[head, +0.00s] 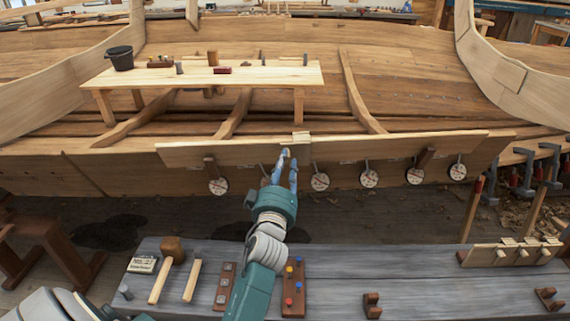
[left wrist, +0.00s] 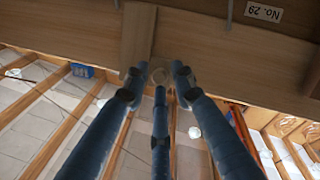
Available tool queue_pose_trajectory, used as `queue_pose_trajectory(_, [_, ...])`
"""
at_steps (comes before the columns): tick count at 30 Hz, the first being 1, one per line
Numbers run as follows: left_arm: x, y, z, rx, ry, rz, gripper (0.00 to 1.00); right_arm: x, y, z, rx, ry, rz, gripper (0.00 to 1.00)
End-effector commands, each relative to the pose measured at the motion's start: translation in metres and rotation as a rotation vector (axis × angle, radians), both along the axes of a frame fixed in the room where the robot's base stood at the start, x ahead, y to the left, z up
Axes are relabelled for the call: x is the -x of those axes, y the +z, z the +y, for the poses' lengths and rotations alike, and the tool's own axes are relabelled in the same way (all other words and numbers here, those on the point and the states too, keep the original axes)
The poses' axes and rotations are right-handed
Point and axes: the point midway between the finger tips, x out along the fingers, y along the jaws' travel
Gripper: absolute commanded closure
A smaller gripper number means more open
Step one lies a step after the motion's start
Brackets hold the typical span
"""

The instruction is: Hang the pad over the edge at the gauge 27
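A small pale block (head: 301,137), which looks like the pad, sits at the top edge of the long plank (head: 390,149). My left gripper (head: 289,156) is in front of the plank, just below and left of this block. Its fingers are apart, with nothing clearly held between them; they also show spread in the left wrist view (left wrist: 157,80). Round white gauges (head: 320,182) hang along the plank's lower side; their numbers are too small to read. My gripper partly hides one gauge. My right gripper is out of view.
Behind the plank, a pale table (head: 270,76) carries a black bucket (head: 120,57) and small items.

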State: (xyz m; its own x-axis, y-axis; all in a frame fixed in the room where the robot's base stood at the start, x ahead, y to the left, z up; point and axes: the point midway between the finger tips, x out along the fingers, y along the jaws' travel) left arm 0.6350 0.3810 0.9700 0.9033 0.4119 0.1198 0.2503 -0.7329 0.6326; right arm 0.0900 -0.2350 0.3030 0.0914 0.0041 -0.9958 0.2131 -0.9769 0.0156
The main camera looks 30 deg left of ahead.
Motion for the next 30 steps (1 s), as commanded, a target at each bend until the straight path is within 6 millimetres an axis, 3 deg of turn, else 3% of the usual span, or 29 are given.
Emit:
queue_pose_trajectory(11, [0.000, 0.006, 0.000, -0.002, -0.001, -0.007, 0.62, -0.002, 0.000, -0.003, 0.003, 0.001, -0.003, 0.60])
queue_pose_trajectory(24, [0.000, 0.080, 0.000, -0.002, -0.002, -0.008, 0.62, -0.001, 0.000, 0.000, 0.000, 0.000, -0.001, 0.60])
queue_pose_trajectory(30, [0.000, 0.099, 0.000, 0.000, -0.001, -0.005, 0.62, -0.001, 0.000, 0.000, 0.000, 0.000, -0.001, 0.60])
